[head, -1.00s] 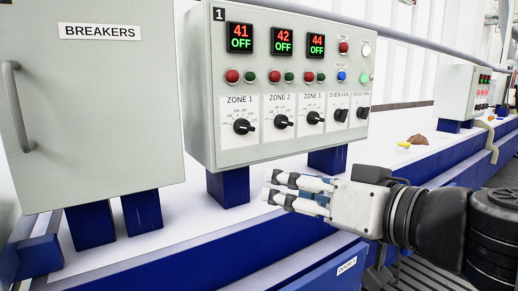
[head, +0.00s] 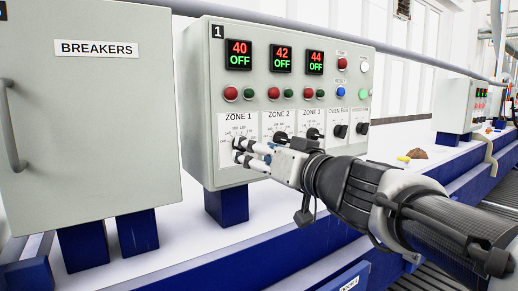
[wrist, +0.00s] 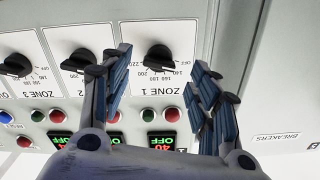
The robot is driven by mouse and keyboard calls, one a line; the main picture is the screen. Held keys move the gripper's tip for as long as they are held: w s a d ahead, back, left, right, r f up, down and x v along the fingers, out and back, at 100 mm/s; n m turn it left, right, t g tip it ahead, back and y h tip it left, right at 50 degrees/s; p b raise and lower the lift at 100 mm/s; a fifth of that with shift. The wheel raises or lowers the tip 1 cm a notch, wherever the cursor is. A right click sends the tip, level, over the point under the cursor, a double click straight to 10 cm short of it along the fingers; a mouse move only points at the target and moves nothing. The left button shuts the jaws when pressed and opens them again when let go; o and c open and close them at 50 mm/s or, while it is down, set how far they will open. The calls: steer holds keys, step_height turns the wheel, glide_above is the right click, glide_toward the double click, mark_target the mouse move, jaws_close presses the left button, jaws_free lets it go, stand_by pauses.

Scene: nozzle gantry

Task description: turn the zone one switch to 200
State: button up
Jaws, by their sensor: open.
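The zone one switch is a black knob (wrist: 158,57) on a white dial plate marked ZONE 1, upside down in the wrist view. Its scale shows OFF and numbers including 200; I cannot tell which mark it points to. The zone one display (head: 239,54) reads 40 and OFF. My gripper (head: 238,151) is open in front of the zone one dial, its fingers largely hiding the knob in the head view. In the wrist view, the fingers (wrist: 160,62) stand either side of the knob, with no clear contact.
The zone two (head: 281,143) and zone three (head: 313,134) knobs sit close to the right, beside my gripper. Red and green buttons line the panel above the dials. The BREAKERS cabinet (head: 100,110) stands to the left.

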steer(key=x, duration=0.3)
steer(key=shift+w+a, duration=0.2)
steer(key=shift+w, duration=0.05)
steer(key=shift+c, duration=0.5)
steer(key=c, duration=1)
